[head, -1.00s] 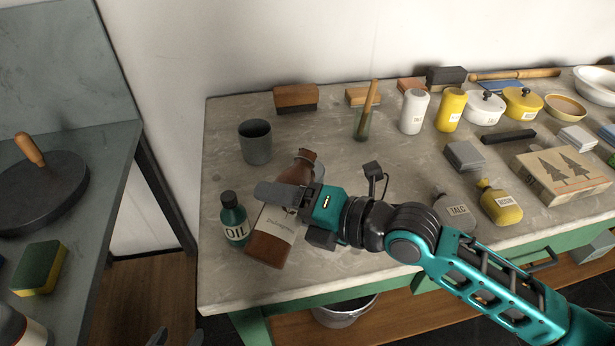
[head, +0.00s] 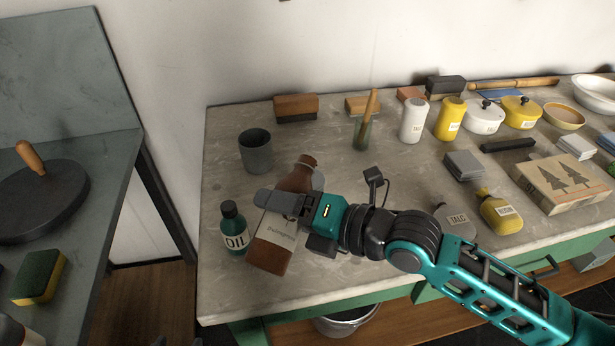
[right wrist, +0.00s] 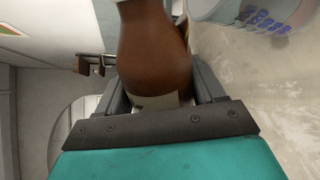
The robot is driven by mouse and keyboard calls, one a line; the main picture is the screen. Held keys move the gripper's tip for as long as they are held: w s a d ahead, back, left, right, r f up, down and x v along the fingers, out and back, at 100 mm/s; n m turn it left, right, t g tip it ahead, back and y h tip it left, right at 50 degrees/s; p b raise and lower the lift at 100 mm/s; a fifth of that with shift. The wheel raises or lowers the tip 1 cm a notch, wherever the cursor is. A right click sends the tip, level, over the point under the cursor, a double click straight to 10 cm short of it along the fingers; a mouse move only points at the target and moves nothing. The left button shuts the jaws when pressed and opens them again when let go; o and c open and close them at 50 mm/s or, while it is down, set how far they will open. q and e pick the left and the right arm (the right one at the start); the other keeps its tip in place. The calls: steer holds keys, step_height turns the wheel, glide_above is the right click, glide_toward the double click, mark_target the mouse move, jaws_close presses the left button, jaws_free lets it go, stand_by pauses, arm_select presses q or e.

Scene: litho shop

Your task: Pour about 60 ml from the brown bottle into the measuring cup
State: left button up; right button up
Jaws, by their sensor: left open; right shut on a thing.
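The brown bottle (head: 274,246) with a pale label is tilted, its neck leaning up and right toward the clear measuring cup (head: 319,179). My right gripper (head: 277,202) is shut around the bottle's body. The right wrist view shows the brown bottle (right wrist: 155,50) between the fingers. That view also shows part of the clear measuring cup (right wrist: 245,12) with blue marks beside the bottle. In the head view the cup is mostly hidden behind the bottle and gripper. No liquid stream is visible. Only the tips of my left gripper (head: 175,341) show at the bottom edge, open and empty.
A green OIL bottle (head: 233,228) stands close to the brown bottle's left. A dark grey cup (head: 256,152) stands behind it. A brush in a jar (head: 363,130) and several containers stand farther right. The front left tabletop (head: 225,290) is clear.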

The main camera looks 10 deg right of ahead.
steer(key=shift+w+n, duration=0.15)
steer(key=shift+n, duration=0.35)
